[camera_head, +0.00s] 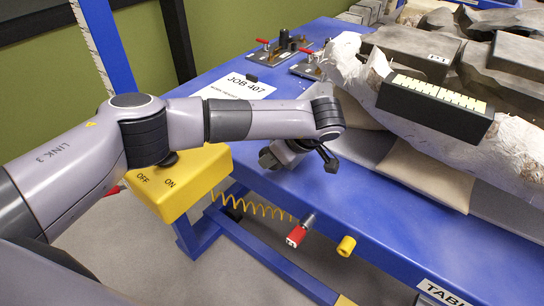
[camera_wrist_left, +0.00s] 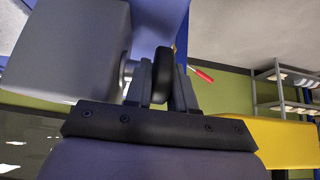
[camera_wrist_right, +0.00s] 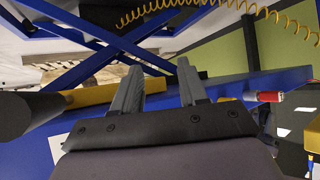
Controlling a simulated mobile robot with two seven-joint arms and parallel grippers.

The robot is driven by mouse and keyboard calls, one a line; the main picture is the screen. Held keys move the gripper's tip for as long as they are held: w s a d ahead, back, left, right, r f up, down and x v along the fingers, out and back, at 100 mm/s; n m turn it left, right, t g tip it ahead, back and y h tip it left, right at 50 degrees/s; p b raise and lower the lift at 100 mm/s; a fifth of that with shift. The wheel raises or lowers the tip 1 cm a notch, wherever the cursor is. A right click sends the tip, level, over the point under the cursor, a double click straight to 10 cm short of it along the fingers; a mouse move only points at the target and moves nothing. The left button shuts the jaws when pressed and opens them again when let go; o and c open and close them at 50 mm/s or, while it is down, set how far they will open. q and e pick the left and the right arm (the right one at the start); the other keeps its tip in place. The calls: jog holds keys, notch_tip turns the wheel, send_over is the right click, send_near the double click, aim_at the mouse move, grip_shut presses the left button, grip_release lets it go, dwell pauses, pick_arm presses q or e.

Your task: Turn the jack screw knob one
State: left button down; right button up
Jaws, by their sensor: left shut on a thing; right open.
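The dark round knob (camera_wrist_left: 161,74) shows in the left wrist view, edge-on, joined by a short metal shaft (camera_wrist_left: 127,72) to a grey block (camera_wrist_left: 75,50). My left gripper (camera_wrist_left: 160,85) is shut on the knob, with one finger on each side. In the head view my left gripper (camera_head: 268,158) is at the blue table's near edge, partly hidden by its own wrist; I cannot make out the knob there. My right gripper (camera_wrist_right: 160,85) is open and empty in the right wrist view, and is out of the head view.
The blue table (camera_head: 420,240) carries a long white fossil jacket (camera_head: 350,65) with dark weights and cushions. A yellow ON/OFF box (camera_head: 180,180) stands below my left forearm. A red fitting (camera_head: 296,236) and a yellow coiled hose (camera_head: 260,208) are at the table's near side.

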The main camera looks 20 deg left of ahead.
pick_arm(q)
jog(key=c, duration=1)
grip_release()
jog(key=shift+c, duration=0.2)
jog(key=v, duration=0.7)
jog(key=shift+b, duration=0.3)
jog(key=shift+r, duration=0.1)
